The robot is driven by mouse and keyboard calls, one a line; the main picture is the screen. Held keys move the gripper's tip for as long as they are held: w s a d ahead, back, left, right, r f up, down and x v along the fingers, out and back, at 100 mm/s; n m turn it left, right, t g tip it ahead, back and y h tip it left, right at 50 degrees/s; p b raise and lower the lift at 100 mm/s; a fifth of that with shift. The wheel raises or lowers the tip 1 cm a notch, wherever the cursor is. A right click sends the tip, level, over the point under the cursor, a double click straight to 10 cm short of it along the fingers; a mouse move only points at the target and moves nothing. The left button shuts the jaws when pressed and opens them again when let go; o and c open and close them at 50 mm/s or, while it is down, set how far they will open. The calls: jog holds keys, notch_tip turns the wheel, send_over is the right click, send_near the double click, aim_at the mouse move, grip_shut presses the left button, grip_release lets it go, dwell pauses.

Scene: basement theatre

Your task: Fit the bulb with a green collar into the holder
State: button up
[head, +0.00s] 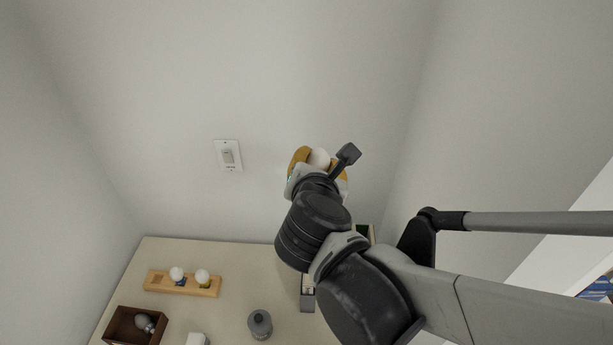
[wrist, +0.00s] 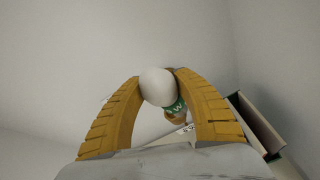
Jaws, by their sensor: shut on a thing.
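My gripper (head: 320,160) is raised in front of the back wall, above the far right part of the table. Its curved yellow fingers are shut on a bulb with a green collar (wrist: 175,105). In the wrist view the round white glass (wrist: 158,86) sits between the fingertips, with the collar and a tan base below it to the right. In the head view only the white glass (head: 318,157) shows. A squat grey round thing with a dark top (head: 260,324) stands on the table; I cannot tell whether it is the holder.
A wooden rack (head: 155,282) on the table bears two white bulbs, one with a blue collar and one yellowish. A dark brown box (head: 118,328) holds a grey bulb. An open box (wrist: 256,122) lies near the right wall. A switch (head: 228,156) is on the wall.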

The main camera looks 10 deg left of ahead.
jog(key=w+a+f, duration=0.1)
jog(key=f, duration=0.1)
jog(key=w+a+f, duration=0.1)
jog(key=f, duration=0.2)
jog(key=w+a+f+b, duration=0.1)
jog(key=w+f, duration=0.1)
jog(key=shift+w+a+f, duration=0.1)
jog(key=shift+a+f, duration=0.05)
jog(key=shift+a, duration=0.1)
jog(key=shift+d, duration=0.1)
jog(key=shift+f+b, duration=0.2)
jog(key=shift+b, duration=0.15)
jog(key=o, duration=1.1)
jog(key=shift+r, duration=0.1)
